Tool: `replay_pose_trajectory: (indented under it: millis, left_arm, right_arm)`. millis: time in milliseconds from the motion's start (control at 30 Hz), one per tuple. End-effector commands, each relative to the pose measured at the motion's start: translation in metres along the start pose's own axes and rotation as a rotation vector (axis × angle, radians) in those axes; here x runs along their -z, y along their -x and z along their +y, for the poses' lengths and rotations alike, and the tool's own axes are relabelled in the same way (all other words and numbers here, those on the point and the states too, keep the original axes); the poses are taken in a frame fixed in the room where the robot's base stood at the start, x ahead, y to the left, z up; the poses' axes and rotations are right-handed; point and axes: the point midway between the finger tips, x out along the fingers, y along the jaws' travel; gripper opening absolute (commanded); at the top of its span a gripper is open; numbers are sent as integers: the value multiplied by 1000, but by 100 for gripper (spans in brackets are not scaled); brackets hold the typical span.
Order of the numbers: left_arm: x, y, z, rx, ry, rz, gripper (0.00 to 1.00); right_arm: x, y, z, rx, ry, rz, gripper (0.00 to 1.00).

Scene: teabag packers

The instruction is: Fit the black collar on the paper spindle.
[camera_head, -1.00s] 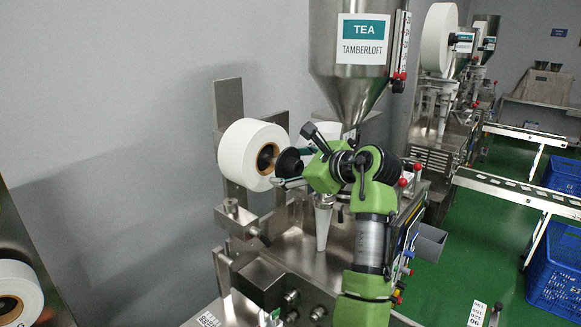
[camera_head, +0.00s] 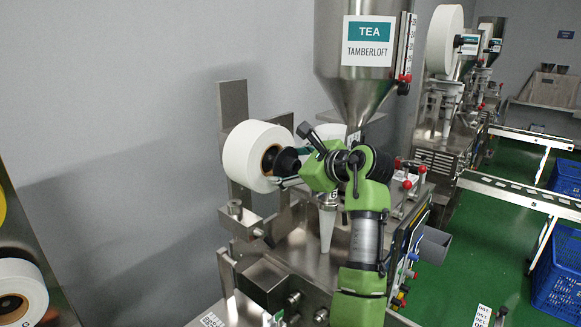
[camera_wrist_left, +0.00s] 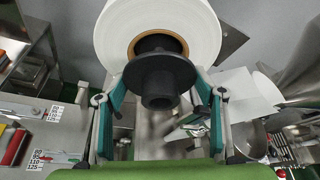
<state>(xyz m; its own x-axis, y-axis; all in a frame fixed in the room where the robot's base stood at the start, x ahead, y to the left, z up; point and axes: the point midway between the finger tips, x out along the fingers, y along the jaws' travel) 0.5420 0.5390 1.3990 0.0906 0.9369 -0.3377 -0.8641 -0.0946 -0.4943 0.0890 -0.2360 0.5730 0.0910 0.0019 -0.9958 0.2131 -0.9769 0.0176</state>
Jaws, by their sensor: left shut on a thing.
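The white paper roll (camera_head: 245,157) with a brown core hangs at the upper left of the steel machine. The black collar (camera_head: 288,160) is at the front of the roll's core; in the left wrist view the collar (camera_wrist_left: 160,74) covers the lower part of the core opening. My left gripper (camera_head: 296,167) is shut on the collar, with a teal finger on each side in the wrist view. The spindle is hidden behind the collar, so I cannot tell how far the collar sits on it. My right gripper is not in view.
A steel hopper (camera_head: 362,85) labelled TEA rises behind and right of my left arm. A steel bracket (camera_head: 240,222) sits below the roll. Another paper roll (camera_head: 25,285) is at the lower left. Blue crates (camera_head: 560,285) and conveyors are at the right.

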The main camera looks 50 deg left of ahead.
Motion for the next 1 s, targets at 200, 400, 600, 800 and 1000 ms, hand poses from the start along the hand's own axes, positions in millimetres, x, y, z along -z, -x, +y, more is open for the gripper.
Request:
replay_pose_trajectory:
  millis: [200, 400, 600, 800, 1000]
  left_arm:
    - [-3, -5, 0, 0, 1, -1, 40]
    - [-5, -10, 0, 0, 1, -1, 40]
    - [-7, -15, 0, 0, 1, -1, 40]
    - [-9, -19, 0, 1, 2, -1, 40]
    - [-11, -24, 0, 0, 1, -2, 40]
  right_arm:
    - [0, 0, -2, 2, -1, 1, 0]
    - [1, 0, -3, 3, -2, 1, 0]
    - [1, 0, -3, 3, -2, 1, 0]
    - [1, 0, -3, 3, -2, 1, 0]
    - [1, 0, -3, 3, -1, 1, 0]
